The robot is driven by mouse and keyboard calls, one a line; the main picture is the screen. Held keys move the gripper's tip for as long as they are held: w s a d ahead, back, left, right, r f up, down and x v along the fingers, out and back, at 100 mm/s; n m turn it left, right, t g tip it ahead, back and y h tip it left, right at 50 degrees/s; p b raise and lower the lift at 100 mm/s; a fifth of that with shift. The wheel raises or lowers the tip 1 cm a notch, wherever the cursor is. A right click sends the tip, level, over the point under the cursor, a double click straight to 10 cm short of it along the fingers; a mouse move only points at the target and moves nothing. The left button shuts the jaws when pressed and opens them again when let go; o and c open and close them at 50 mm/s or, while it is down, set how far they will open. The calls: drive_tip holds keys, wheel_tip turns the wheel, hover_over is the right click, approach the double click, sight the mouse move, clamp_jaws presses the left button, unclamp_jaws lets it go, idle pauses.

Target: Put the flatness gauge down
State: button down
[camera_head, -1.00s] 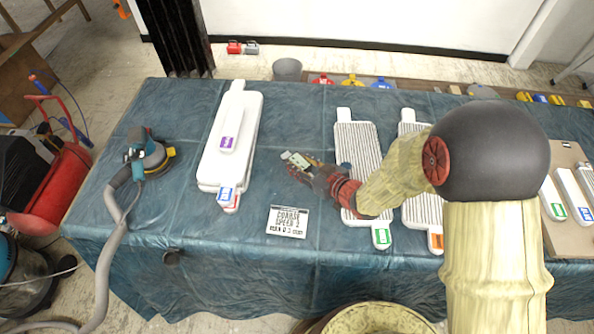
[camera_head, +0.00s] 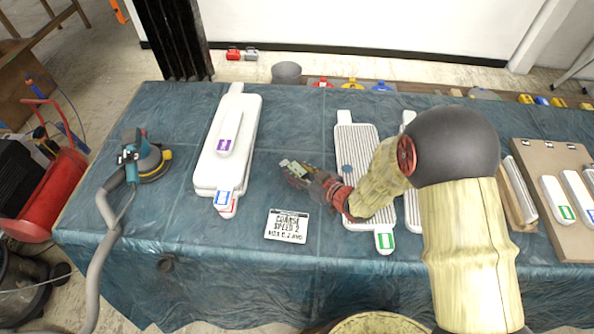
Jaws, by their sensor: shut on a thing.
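My gripper (camera_head: 300,172) is over the middle of the table, between the white stack and the ribbed panel. It is shut on a small pale and green thing, which I take for the flatness gauge (camera_head: 290,165). Only part of it shows, and its shape is hard to make out. I cannot tell whether it touches the cloth. The table (camera_head: 280,115) has a dark blue-green cloth. The space just left of my gripper is bare cloth.
A white stack (camera_head: 245,130) with a purple-labelled piece on top lies left. A ribbed white panel (camera_head: 358,150) lies right, partly behind my arm. A placard (camera_head: 287,226) lies in front, a sander (camera_head: 146,160) far left. A brown board (camera_head: 548,155) is at right.

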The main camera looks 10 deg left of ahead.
drive_tip(key=shift+f, duration=0.2)
drive_tip(key=c, duration=1.3)
unclamp_jaws()
drive_tip(key=shift+o, duration=0.2)
drive_tip(key=shift+r, duration=0.15)
